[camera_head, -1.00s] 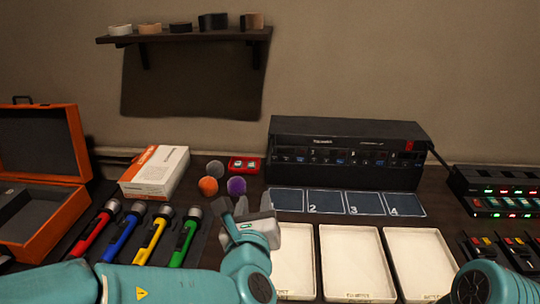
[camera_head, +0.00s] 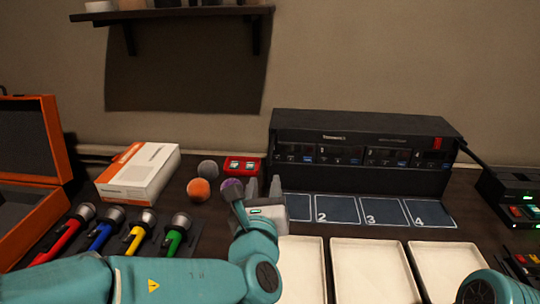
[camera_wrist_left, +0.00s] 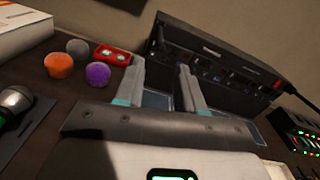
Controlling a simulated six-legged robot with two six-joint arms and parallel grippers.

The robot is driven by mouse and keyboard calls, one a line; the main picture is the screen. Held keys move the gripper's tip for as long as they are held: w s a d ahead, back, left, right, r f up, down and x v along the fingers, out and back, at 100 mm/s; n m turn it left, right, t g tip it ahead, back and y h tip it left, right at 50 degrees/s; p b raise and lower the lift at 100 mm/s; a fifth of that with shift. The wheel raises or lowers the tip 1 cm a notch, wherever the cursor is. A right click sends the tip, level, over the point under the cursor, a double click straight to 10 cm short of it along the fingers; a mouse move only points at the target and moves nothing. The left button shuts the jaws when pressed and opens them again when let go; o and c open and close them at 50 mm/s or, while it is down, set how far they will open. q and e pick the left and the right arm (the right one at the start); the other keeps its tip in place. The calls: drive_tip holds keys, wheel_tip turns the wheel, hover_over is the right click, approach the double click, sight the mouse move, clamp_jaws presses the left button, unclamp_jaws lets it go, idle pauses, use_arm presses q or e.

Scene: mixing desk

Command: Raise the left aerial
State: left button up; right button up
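A black receiver rack (camera_head: 360,141) with a row of small displays stands at the back of the desk. It also shows in the wrist view (camera_wrist_left: 215,52). I cannot make out a left aerial on it; a dark slanting rod or cable shows at its right end (camera_head: 468,152). My left gripper (camera_head: 264,187) is in front of the rack's left end, apart from it, with fingers pointing toward the back. In the wrist view its two fingers (camera_wrist_left: 160,88) are spread with nothing between them. My right gripper is out of view; only part of that arm shows at lower right.
Numbered pads (camera_head: 338,209) lie before the rack, with white trays (camera_head: 375,275) nearer. Foam balls, including an orange one (camera_head: 198,190), and a red case (camera_head: 243,166) are left of the gripper.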

sight(270, 153)
use_arm(q)
drive_tip(key=w+p, duration=0.1)
drive_tip(key=w, duration=1)
drive_tip(key=shift+w+r+p, duration=0.1)
drive_tip(key=shift+w+p, duration=0.1)
drive_tip(key=shift+p, duration=0.1)
drive_tip(key=shift+w, duration=0.45)
clamp_jaws()
